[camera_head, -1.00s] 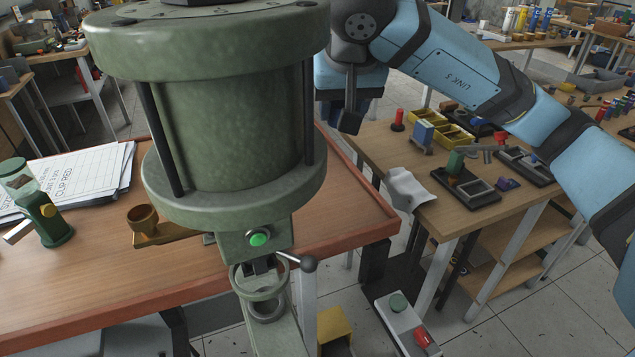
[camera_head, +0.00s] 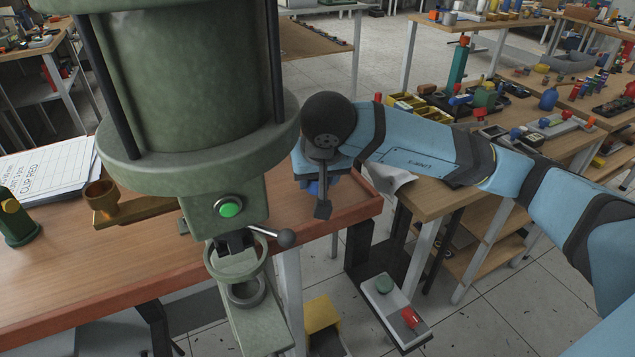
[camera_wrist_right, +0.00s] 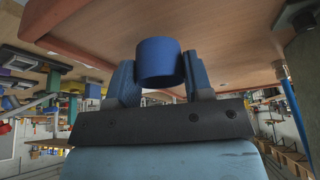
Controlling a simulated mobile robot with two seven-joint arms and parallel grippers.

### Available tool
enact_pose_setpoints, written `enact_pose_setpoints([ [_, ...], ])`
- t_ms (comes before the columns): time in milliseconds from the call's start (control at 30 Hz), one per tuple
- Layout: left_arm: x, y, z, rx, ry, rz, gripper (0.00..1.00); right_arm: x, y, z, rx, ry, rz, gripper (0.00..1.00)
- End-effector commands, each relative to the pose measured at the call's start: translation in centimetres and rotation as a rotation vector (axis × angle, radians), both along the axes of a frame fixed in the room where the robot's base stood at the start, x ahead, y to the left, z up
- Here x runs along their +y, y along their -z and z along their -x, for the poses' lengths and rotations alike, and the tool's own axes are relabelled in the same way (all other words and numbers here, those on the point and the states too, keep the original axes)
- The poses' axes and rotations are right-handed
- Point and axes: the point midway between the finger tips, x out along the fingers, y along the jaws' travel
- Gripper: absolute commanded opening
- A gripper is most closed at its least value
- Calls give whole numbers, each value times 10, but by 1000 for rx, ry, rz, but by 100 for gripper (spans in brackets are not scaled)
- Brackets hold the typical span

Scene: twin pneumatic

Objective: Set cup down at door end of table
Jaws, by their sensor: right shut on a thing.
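A blue cup (camera_wrist_right: 158,62) is between the fingers of my right gripper (camera_wrist_right: 160,75) in the right wrist view. The gripper is shut on it. The wrist view appears inverted, with the brown tabletop (camera_wrist_right: 235,35) across its upper part; I cannot tell whether the cup touches it. In the head view the right gripper (camera_head: 318,186) is over the right end of the red-edged table (camera_head: 120,262), mostly hidden by my arm. My left gripper is out of view.
A large green press (camera_head: 185,90) with a green button (camera_head: 230,207) stands close in front, left of my right arm. A brass cup-shaped fixture (camera_head: 101,195), papers (camera_head: 45,172) and a small green device (camera_head: 17,220) are on the table. A cluttered bench stands at right.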

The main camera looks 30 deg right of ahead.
Motion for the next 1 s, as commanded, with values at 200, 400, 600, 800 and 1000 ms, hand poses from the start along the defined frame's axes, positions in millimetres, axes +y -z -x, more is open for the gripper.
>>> enact_pose_setpoints([
  [200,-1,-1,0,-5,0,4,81,0,15,0,-1,0,0,21],
  [400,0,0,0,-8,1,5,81,0,18,0,0,0,0,21],
  [600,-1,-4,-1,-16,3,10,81,0,18,0,0,-1,0,72],
  [800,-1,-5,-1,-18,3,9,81,0,17,0,0,-1,0,72],
  [1000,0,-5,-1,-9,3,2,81,1,7,2,-2,-1,0,72],
])
